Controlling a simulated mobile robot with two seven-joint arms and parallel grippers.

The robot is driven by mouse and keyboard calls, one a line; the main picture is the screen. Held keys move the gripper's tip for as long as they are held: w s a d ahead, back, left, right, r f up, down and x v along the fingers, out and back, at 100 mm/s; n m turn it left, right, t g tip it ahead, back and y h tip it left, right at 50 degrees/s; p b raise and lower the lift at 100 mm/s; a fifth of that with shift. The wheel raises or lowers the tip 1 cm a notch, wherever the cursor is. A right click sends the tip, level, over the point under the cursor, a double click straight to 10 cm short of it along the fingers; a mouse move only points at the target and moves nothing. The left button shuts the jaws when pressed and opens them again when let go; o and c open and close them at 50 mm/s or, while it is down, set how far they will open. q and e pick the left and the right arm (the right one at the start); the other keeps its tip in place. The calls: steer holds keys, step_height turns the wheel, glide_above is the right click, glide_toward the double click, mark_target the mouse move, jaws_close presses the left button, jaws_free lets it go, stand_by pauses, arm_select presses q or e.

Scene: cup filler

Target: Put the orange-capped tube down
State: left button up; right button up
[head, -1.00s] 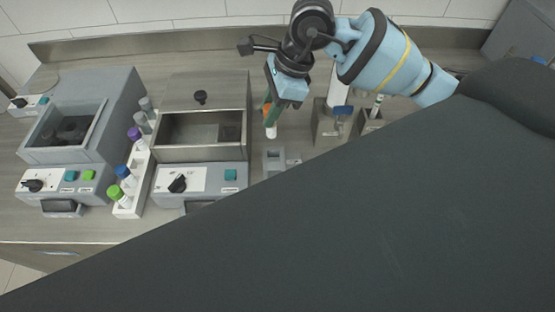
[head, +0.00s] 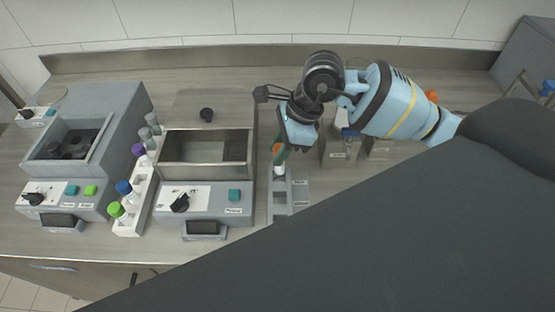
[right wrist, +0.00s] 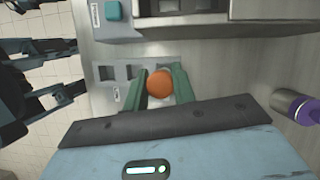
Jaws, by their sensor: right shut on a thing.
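The orange-capped tube (head: 279,170) is held by my right gripper (head: 279,153), whose green fingers are shut on it just under the cap. Its white lower end shows below the fingers, at the far end of a small grey slotted rack (head: 281,187). Whether its tip is inside a slot I cannot tell. In the right wrist view the round orange cap (right wrist: 159,86) sits between the two fingers, and open square slots of the rack (right wrist: 116,85) show to the left. My left gripper is not clearly seen.
A grey machine with an open basin (head: 205,160) stands left of the rack. A white rack (head: 133,228) of tubes with green, blue, purple and grey caps is further left. Grey holders (head: 338,155) stand to the right. A purple-capped tube (right wrist: 303,110) shows in the right wrist view.

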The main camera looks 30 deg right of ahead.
step_height(320, 180, down, 5)
steer(key=shift+f+b, duration=0.1)
steer(key=shift+b, duration=1)
arm_select(q)
steer(key=shift+s+d+f+g, duration=0.15)
steer(key=shift+s+d+f, duration=0.05)
steer(key=shift+s+f, duration=0.35)
steer(key=shift+s+d+f+g, duration=0.2)
steer(key=shift+s+f, duration=0.25)
steer(key=shift+f, duration=0.2)
arm_select(e)
steer(key=shift+r, duration=0.2)
steer(key=shift+f, duration=0.1)
arm_select(q)
steer(key=shift+a+f, duration=0.1)
arm_select(e)
steer(key=o, duration=1)
arm_select(q)
steer(key=shift+t, duration=0.65)
steer(key=w+r+p, duration=0.1)
steer(key=r, duration=0.1)
steer(key=w+r+p, duration=0.2)
steer(key=shift+w+a+r, duration=0.1)
steer(key=shift+w+a, duration=0.1)
steer(key=shift+a, duration=0.2)
arm_select(e)
steer(key=v, duration=1.2)
